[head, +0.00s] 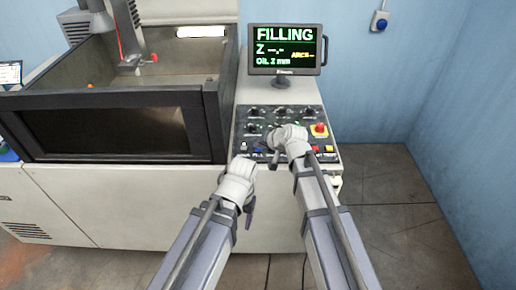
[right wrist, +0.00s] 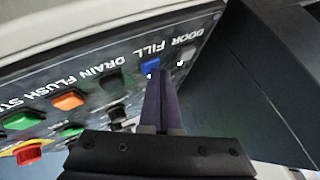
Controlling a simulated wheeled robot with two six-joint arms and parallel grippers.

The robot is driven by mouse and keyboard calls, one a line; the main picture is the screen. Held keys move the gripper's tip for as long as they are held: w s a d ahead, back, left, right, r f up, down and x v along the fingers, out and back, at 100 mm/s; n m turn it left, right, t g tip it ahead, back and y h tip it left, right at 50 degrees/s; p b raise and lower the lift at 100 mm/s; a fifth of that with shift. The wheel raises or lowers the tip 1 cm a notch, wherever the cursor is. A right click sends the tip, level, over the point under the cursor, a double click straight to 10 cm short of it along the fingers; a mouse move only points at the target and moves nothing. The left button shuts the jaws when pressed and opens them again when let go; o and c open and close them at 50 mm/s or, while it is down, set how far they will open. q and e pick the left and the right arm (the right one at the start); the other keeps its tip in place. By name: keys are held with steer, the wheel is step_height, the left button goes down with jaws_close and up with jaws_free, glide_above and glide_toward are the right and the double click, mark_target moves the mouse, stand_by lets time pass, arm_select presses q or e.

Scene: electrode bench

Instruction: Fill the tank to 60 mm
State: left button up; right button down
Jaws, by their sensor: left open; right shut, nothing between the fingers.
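The tank (head: 105,98) is at the left in the head view, with a dark-framed front window. The monitor (head: 285,50) reads "FILLING", with a small oil line that looks like 2 mm. The blue FILL button (right wrist: 151,66) is on the control panel (head: 240,128). My right gripper (head: 272,160) is over the panel's lower left; in the right wrist view its closed, empty fingertips (right wrist: 159,74) are right at the FILL button's edge. I cannot tell whether they touch it. My left gripper (head: 249,218) is open and empty, in front of the machine below the panel.
The panel also carries a pale DOOR button (right wrist: 186,55), an orange button (right wrist: 69,99), a green button (right wrist: 22,120) and a red emergency stop (head: 320,129). A blue switch (head: 380,21) is on the wall. The floor at the right is clear.

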mark_target(259, 152)
steer(key=shift+r, duration=0.1)
steer(key=shift+r+p, duration=0.75)
steer(key=shift+p, duration=0.15)
step_height(259, 152, up, 5)
steer(key=p, duration=0.5)
stand_by(0.5)
steer(key=s+d+f+n+g+h, duration=0.2)
steer(key=s, duration=0.6)
steer(key=s+d+f+n+g+h, duration=0.1)
steer(key=s+f+g+h, duration=0.1)
steer(key=s, duration=0.7)
steer(key=s+d+f+n+g+h, duration=0.2)
steer(key=s+g, duration=0.1)
steer(key=s, duration=0.5)
steer(key=shift+s+d+f+n+g+h, duration=0.3)
steer(key=shift+s+g+h, duration=0.1)
